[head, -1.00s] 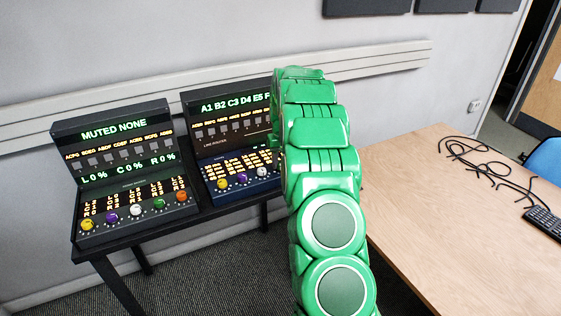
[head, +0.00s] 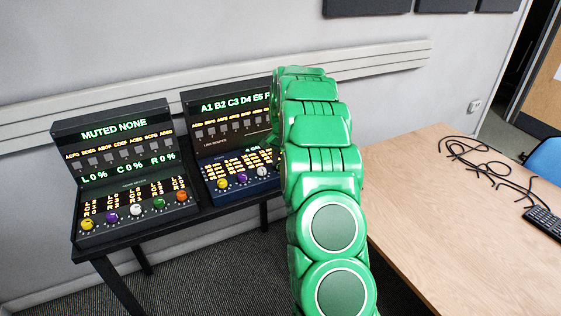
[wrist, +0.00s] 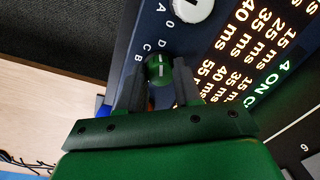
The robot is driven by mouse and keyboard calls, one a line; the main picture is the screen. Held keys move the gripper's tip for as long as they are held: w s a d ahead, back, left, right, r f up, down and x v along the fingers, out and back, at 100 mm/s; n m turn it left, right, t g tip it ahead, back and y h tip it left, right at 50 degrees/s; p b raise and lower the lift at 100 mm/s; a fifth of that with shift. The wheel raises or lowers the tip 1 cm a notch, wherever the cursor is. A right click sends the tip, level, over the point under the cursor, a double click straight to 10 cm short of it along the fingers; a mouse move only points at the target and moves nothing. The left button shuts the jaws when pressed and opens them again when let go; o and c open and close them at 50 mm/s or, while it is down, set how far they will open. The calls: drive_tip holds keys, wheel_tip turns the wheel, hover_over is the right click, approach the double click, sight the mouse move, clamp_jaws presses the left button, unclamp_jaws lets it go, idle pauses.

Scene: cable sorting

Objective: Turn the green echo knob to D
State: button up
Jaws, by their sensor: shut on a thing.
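The green echo knob (wrist: 158,70) sits on the dark blue panel (wrist: 192,48) in the wrist view. It has a pale pointer line, and small letters, among them B, C and D, are printed beside it. I cannot tell which letter the line meets. My gripper (wrist: 155,84) has one finger on each side of the knob and is shut on it. In the head view my arm covers the gripper and this knob; the right console (head: 236,187) shows partly, with its yellow, purple and white knobs.
The left console (head: 130,170) stands beside it on a black table (head: 120,248), with its own green knob (head: 158,203). A white knob (wrist: 190,9) is close to my gripper. A wooden table (head: 430,240) at the right holds black cables (head: 480,165).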

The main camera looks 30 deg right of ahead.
drive_tip(key=shift+w+m, duration=0.1)
drive_tip(key=shift+m, duration=0.4)
drive_tip(key=o, duration=1)
drive_tip(key=shift+o, duration=0.2)
drive_tip(key=shift+r, duration=0.1)
drive_tip(key=r, duration=0.7)
drive_tip(key=shift+s+d+r, duration=0.1)
drive_tip(key=shift+s+r, duration=0.15)
drive_tip(key=shift+r, duration=0.1)
